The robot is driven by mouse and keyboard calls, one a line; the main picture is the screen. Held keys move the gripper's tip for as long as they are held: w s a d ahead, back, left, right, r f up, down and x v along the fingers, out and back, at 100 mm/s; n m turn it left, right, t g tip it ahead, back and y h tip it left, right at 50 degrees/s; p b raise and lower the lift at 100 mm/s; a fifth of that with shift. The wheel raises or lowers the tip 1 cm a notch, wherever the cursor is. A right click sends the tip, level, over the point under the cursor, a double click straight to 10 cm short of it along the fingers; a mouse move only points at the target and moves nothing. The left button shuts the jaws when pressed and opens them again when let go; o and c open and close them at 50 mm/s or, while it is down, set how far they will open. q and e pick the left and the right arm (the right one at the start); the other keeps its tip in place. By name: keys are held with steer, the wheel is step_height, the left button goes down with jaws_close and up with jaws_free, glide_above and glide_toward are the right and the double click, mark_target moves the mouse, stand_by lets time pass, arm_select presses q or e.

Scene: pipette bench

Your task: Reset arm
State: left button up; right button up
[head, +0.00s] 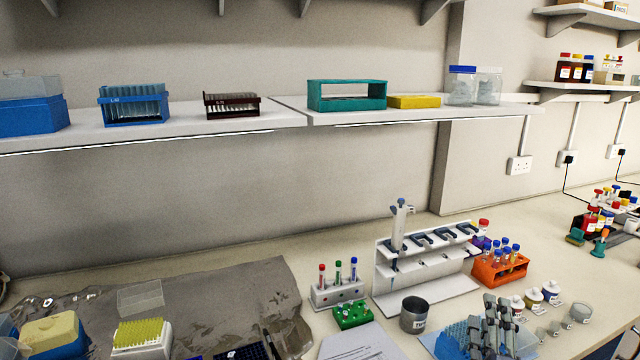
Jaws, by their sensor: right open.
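My right gripper (497,312) reaches up from the bottom edge, right of centre. It is open, with nothing seen between its fingers, and appears over or in front of a light blue tip rack (450,340). The gripper hides part of that rack. A pipette (398,222) hangs upright at the left end of the white pipette stand (440,285), apart from my gripper. My left gripper is not in view.
A grey metal cup (413,315) stands left of my right gripper. An orange tube rack (500,268) and small bottles (534,296) stand close behind and right. A white tube rack (338,292) and green rack (352,315) sit further left. A shelf (290,117) spans above.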

steer(key=s+a+f+m+g+y, duration=0.2)
steer(key=s+f+m+g, duration=0.7)
steer(key=s+f, duration=0.7)
steer(key=s+a+f+m+g+y, duration=0.1)
steer(key=s+a+f+g+y, duration=0.2)
steer(key=s, duration=0.4)
steer(key=s+a+f+g+y, duration=0.1)
steer(key=s+a+f+g, duration=0.2)
steer(key=s+a+f, duration=0.3)
step_height(320, 180, down, 28)
steer(key=s+g, duration=0.2)
steer(key=s, duration=0.1)
steer(key=s+d+f+g, duration=0.1)
steer(key=s+d+f, duration=0.2)
steer(key=s+f, duration=1.1)
steer(key=shift+s+f, duration=0.15)
steer(key=shift+s, duration=0.9)
